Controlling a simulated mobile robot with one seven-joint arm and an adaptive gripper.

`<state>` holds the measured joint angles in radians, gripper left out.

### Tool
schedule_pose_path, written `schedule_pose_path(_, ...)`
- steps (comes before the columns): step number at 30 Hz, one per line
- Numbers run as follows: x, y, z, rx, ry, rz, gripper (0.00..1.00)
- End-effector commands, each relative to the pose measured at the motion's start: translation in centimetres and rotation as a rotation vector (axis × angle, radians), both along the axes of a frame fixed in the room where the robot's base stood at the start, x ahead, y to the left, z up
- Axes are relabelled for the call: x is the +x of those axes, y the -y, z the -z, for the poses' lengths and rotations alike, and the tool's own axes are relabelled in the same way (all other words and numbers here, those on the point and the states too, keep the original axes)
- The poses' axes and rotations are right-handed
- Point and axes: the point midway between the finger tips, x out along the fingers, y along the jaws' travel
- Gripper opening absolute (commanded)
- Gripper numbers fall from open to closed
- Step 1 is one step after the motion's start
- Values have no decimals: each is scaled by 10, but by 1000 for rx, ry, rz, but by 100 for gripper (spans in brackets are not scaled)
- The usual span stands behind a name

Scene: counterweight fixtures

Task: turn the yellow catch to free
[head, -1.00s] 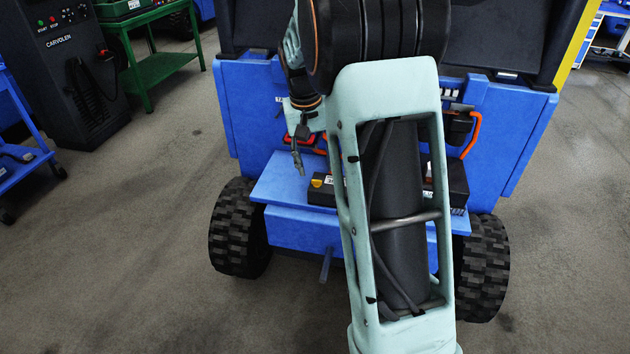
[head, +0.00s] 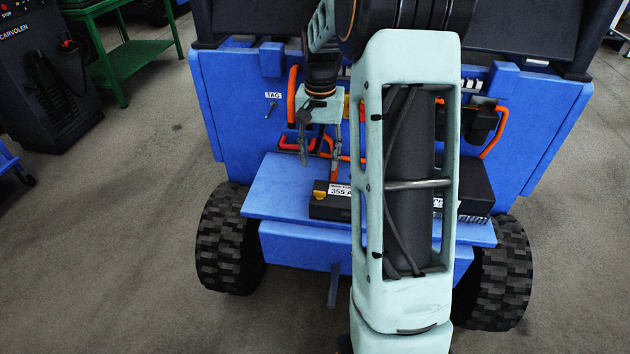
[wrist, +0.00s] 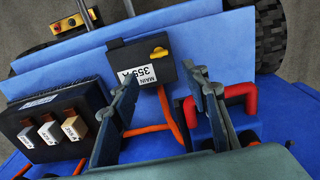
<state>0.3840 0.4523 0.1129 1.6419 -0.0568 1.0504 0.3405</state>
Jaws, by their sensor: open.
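The yellow catch (wrist: 158,53) is a small knob on top of a black box (wrist: 128,50) with a white "MAIN 355 A" label. In the head view the catch (head: 319,190) shows at the left end of the black box (head: 327,207). My gripper (head: 320,156) is open and points down, above and behind the box. In the wrist view its two fingers (wrist: 160,82) are spread, one reaching over the label and one to the right of the box. The catch lies beyond the fingertips, and nothing is between the jaws except orange cable below.
A red handle (wrist: 238,92) stands close by the right finger. A black block (wrist: 48,125) with several labelled fuses is at the left. Orange cable (wrist: 165,120) runs behind the box. The blue shelf (head: 275,190) left of the box is clear. A blue panel (head: 235,100) rises behind.

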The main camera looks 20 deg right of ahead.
Motion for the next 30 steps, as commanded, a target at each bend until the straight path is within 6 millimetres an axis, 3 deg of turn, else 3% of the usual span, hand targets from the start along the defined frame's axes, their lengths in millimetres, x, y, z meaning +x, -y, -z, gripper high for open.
schedule_pose_path(9, -1, 0, 61, 2, -5, 0, 42)
schedule_pose_path(15, 0, 0, 90, 0, -2, -1, 42)
schedule_pose_path(21, 0, 0, 102, 0, 0, 0, 42)
schedule_pose_path(30, 0, 0, 102, 0, 0, 0, 39)
